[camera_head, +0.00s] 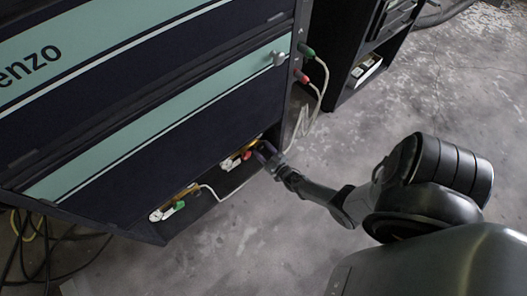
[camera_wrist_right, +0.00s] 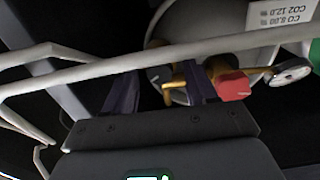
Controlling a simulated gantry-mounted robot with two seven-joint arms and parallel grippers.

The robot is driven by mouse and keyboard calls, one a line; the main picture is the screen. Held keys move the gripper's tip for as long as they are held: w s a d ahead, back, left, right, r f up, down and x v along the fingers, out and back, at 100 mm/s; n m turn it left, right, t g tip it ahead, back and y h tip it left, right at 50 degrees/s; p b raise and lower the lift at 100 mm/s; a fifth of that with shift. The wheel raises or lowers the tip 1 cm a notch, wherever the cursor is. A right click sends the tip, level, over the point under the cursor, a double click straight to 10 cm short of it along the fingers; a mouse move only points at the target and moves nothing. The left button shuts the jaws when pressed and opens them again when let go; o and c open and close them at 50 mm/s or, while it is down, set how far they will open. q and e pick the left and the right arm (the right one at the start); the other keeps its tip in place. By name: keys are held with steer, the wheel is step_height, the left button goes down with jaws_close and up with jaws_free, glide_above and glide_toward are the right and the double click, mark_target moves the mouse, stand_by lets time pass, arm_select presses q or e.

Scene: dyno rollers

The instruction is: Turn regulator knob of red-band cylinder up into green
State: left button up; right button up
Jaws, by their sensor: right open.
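In the head view, a brass regulator with a red part (camera_head: 246,155) sits in the low opening of the dark cabinet. My right gripper (camera_head: 265,153) reaches to its right side. In the right wrist view, the open right gripper (camera_wrist_right: 160,80) has brass regulator parts (camera_wrist_right: 172,87) between its fingers. The red knob (camera_wrist_right: 233,86) is just right of the right finger, outside the jaws. A round gauge (camera_wrist_right: 290,72) is beyond it; its needle is too small to read. A pale labelled cylinder (camera_wrist_right: 215,25) is behind; no red band is clear. My left gripper is not in view.
White hoses (camera_wrist_right: 130,62) cross in front of the regulator and fingers. A second regulator with a green part (camera_head: 179,205) sits left in the same opening. Red (camera_head: 301,76) and green (camera_head: 306,50) connectors with hoses are on the cabinet's side.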

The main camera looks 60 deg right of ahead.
stand_by(0.3)
steer(key=c, duration=1)
steer(key=m, duration=0.5)
jaws_close()
steer(key=o, duration=1)
jaws_free()
